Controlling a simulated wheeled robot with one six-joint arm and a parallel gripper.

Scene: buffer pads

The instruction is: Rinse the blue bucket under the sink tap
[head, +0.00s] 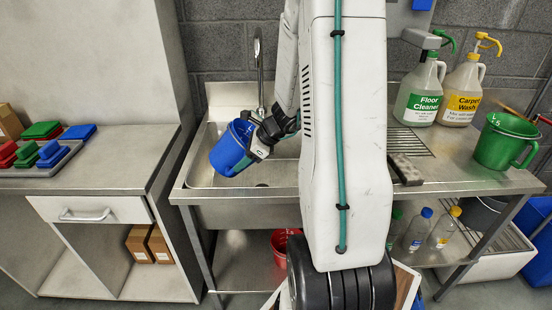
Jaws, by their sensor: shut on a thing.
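The blue bucket (228,151) is held over the sink basin (205,175), tilted, in the left half of the basin. My gripper (252,141) is shut on the bucket at its upper right side. The sink tap (258,60) rises at the back of the basin, behind and above the bucket and gripper. Its lower part is partly hidden by my arm. I cannot tell whether water is running. The right part of the basin is hidden behind my arm.
A green bucket (506,141), a floor cleaner jug (419,92) and a carpet wash jug (460,90) stand on the drainboard at right. A red bucket (281,246) is under the sink. A tray (40,164) of coloured pads is on the left counter.

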